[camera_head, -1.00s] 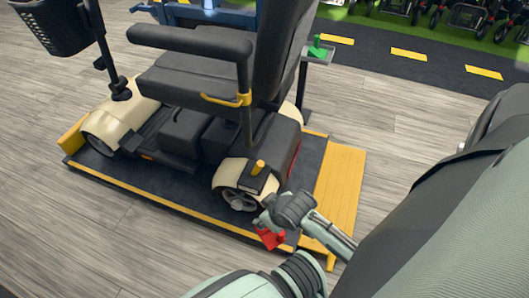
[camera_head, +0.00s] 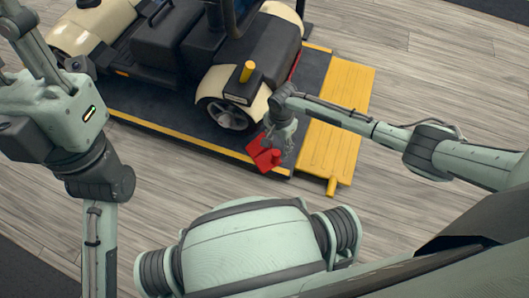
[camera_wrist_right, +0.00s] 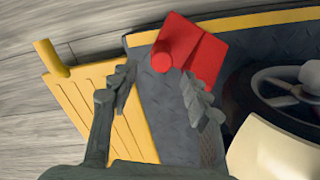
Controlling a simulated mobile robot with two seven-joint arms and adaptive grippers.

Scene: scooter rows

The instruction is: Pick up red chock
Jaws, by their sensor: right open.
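The red chock (camera_head: 258,151) lies on the dark platform (camera_head: 179,127) near its yellow front edge, in front of the scooter's wheel (camera_head: 229,115). It has an upright round red knob. My right gripper (camera_head: 279,142) is open just above it and partly covers it in the head view. In the right wrist view the chock (camera_wrist_right: 208,58) is beyond the fingertips, its knob (camera_wrist_right: 167,52) between their lines. No finger is seen shut on it. My left arm is at the left of the head view, but its gripper is out of view.
The scooter (camera_head: 217,57) stands on the platform. A yellow ramp (camera_head: 335,120) adjoins the platform's right end, with a yellow peg (camera_head: 331,187). The wooden floor (camera_head: 430,60) to the right is clear.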

